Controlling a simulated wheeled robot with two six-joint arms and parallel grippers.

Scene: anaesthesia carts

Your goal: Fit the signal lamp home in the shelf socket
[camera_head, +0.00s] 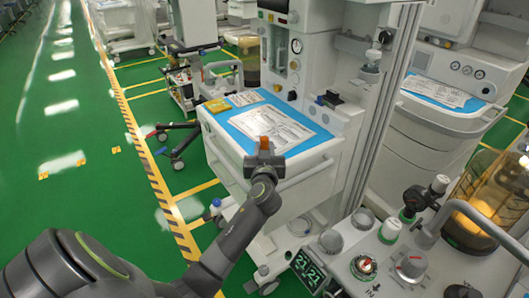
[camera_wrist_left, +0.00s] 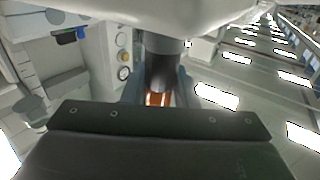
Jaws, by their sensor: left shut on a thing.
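My left gripper (camera_head: 264,160) is above the front part of a white cart's worktop in the head view. An orange part (camera_head: 264,143) shows between its fingers. In the left wrist view the fingers (camera_wrist_left: 157,92) are shut on the signal lamp (camera_wrist_left: 160,76), a dark cylinder with an orange part (camera_wrist_left: 158,99) near the palm. The lamp's far end is close to a grey round part under a pale surface (camera_wrist_left: 175,14); I cannot tell whether they touch. I cannot make out the shelf socket for certain. My right gripper is not in view.
The cart's worktop (camera_head: 222,126) carries a blue-edged sheet (camera_head: 275,129) and a yellow pad (camera_head: 217,106). A pale upright post (camera_head: 385,110) stands right of it. A machine with knobs and a clock display (camera_head: 307,269) is at lower right. Green floor at left is open.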

